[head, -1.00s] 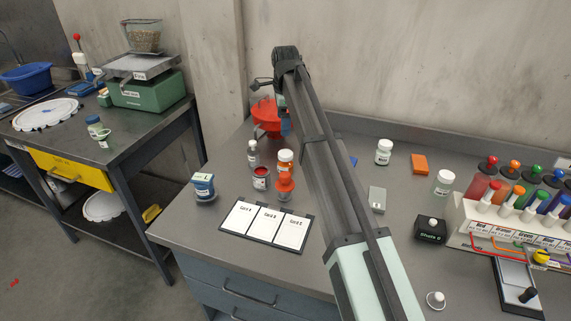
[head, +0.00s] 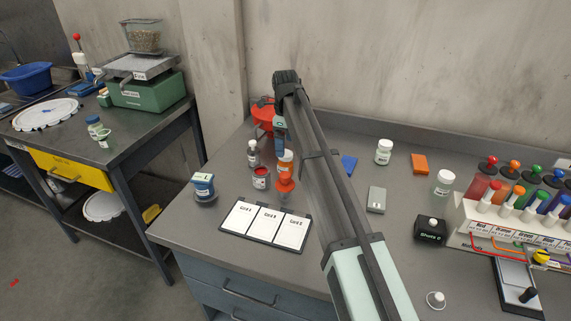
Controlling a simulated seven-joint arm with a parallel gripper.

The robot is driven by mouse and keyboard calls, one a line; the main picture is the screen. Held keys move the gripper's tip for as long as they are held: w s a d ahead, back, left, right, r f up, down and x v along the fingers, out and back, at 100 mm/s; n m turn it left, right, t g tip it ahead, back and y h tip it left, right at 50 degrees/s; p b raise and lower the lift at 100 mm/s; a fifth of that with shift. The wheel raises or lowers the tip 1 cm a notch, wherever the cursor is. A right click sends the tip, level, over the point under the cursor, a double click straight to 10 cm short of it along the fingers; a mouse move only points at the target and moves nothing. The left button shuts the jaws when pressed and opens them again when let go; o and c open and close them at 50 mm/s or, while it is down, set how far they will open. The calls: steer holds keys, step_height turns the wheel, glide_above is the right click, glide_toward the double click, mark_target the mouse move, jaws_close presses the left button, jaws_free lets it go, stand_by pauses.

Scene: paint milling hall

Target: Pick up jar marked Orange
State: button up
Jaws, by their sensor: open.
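An orange jar (head: 286,157) with a pale label stands on the grey bench, left of my arm; its lettering is too small to read. A flared orange piece (head: 285,184) is just in front of it and hides its lower part. My arm rises from the lower right and ends in a dark joint above the back of the bench. Nothing visible is touching the orange jar.
Near the jar are a red-topped jar (head: 261,178), a grey bottle (head: 253,153) and a blue pot (head: 204,186). A three-card board (head: 265,247) lies in front. A red object (head: 263,115) stands behind.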

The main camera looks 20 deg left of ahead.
mark_target(285, 158)
steer(key=shift+f, duration=3.55)
steer(key=shift+c, duration=0.4)
steer(key=c, duration=1.2)
steer(key=shift+o, duration=0.2)
steer(key=shift+r, duration=0.15)
